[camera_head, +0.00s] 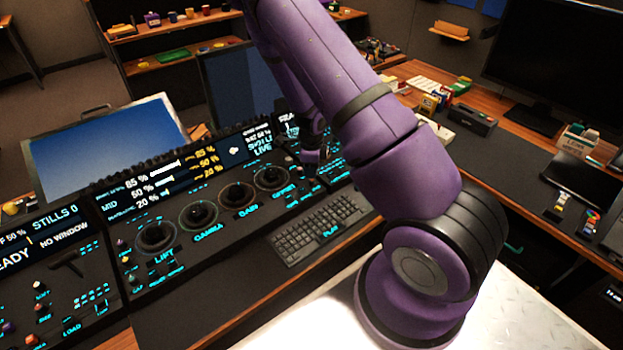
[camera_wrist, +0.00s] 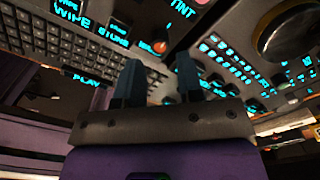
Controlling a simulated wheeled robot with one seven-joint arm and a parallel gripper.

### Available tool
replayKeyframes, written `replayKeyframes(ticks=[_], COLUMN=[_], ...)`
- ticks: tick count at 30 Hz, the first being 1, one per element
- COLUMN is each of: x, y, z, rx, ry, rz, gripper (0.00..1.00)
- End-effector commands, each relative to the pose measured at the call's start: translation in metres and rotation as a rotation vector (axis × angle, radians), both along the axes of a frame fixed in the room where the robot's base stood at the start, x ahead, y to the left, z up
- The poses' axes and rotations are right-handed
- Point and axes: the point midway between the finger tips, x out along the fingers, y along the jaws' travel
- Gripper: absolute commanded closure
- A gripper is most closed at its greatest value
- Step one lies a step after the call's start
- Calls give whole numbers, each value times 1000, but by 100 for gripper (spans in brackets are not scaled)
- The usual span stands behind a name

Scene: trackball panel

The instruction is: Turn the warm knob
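The trackball panel (camera_head: 220,232) has a row of trackballs, with glowing labels such as LIFT, GAMMA, GAIN and OFFSET. My gripper (camera_wrist: 161,70) is open, its two blue-grey fingers apart with nothing between them. In the wrist view a small knob with an orange top (camera_wrist: 160,47) sits just beyond the fingertips, in line with the gap between them. No label reading WARM is legible, so I cannot tell whether this is the warm knob. In the head view my gripper (camera_head: 311,158) is over the panel's right end, small and partly hidden by my arm.
A keyboard (camera_head: 320,229) lies in front of the panel's right part; its keys also show in the wrist view (camera_wrist: 60,42). A large trackball (camera_wrist: 292,32) is right of my fingers. A screen (camera_head: 105,150) stands behind the panel. A small monitor (camera_head: 243,83) stands behind my arm.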

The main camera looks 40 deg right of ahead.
Motion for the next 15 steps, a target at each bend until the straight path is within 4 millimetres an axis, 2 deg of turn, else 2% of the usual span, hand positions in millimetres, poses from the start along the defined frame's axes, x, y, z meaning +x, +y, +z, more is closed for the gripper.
replayKeyframes(ticks=[1, 6, 15], x=[0, 0, 0], y=[-1, 0, 0], z=[-10, -33, -48], rx=[1, 1, 0], ry=[2, 1, -1], rz=[-1, -1, 2], gripper=[66, 66, 66])
